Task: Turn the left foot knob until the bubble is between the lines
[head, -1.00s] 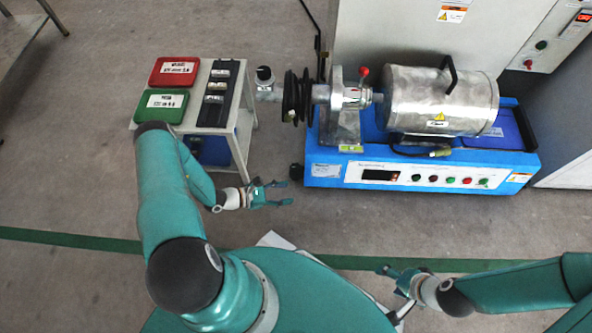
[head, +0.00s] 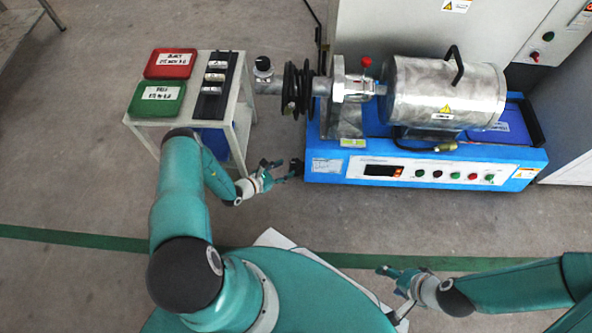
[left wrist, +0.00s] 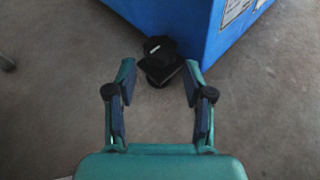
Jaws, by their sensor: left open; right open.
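The left foot knob (left wrist: 158,52) is a black, faceted knob at the lower corner of the blue machine base (left wrist: 185,22). It also shows in the head view (head: 297,167) at the base's front left corner. My left gripper (left wrist: 158,78) is open and empty, its fingertips just short of the knob and to either side of it. In the head view my left gripper (head: 285,168) is just left of the knob. My right gripper (head: 388,281) is open and empty, low in the head view. A bubble level and its lines are too small to make out.
A metal drum (head: 440,92) and shaft sit on the blue base. A white side table (head: 240,118) with a red box (head: 171,64) and a green box (head: 157,98) stands left of it. The floor in front is clear.

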